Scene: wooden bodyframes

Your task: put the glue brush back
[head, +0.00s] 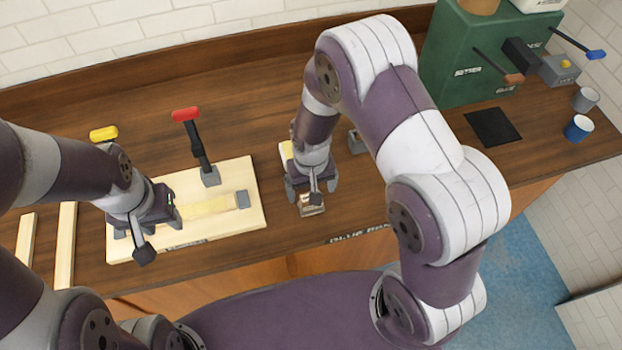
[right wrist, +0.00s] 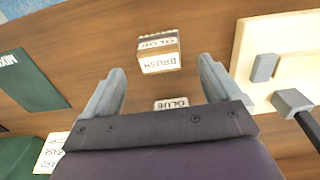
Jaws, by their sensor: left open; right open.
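A small block labelled GLUE and BRUSH (right wrist: 160,55) sits on the wooden bench in the right wrist view; it shows in part below my right gripper in the head view (head: 311,207). My right gripper (right wrist: 160,85) is open and empty, with the block ahead of the gap between its fingers. A second label reading GLUE (right wrist: 171,103) is partly hidden by the gripper's body. My left gripper (head: 148,225) is open above the left part of a pale wooden board (head: 235,175), which bears a yellowish strip (head: 205,207). I cannot make out the glue brush itself.
A red-handled clamp (head: 195,145) stands on the board, and a yellow handle (head: 103,133) shows behind my left arm. Pale wooden strips (head: 66,245) lie at the left. A green cabinet (head: 465,55), dark mat (head: 493,126) and blue cup (head: 578,128) stand at the right.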

